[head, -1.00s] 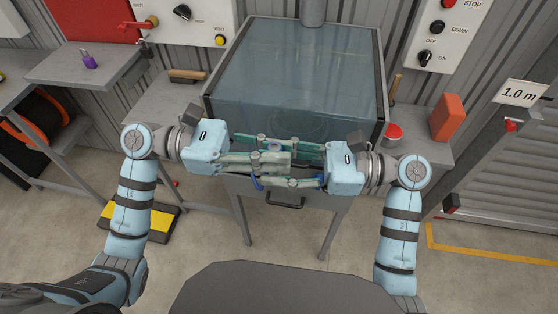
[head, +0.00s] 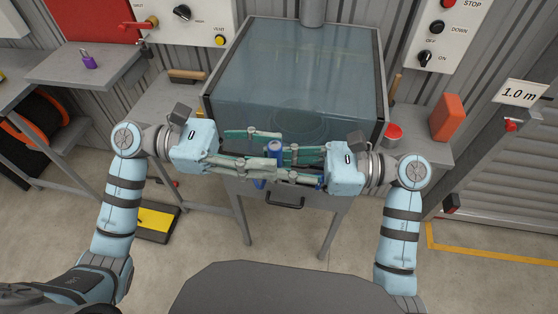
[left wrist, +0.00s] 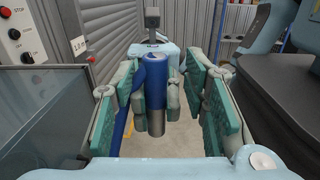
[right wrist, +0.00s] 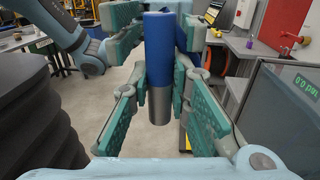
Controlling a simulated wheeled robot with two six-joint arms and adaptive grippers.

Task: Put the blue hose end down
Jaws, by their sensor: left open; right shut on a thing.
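The blue hose end (head: 274,150) is a blue cylinder with a grey metal tip, held upright in front of the glass-fronted cabinet. It also shows in the left wrist view (left wrist: 156,85) and the right wrist view (right wrist: 158,62). My right gripper (head: 281,165) is shut on it. Part of the blue hose hangs beside the right fingers in the left wrist view. My left gripper (head: 279,155) is open, with its fingers pointing at the hose end from the left. In the left wrist view its pads stand apart, and the hose end shows between them.
The glass-fronted cabinet (head: 290,75) stands right behind both grippers, on a grey stand. Open floor lies in front.

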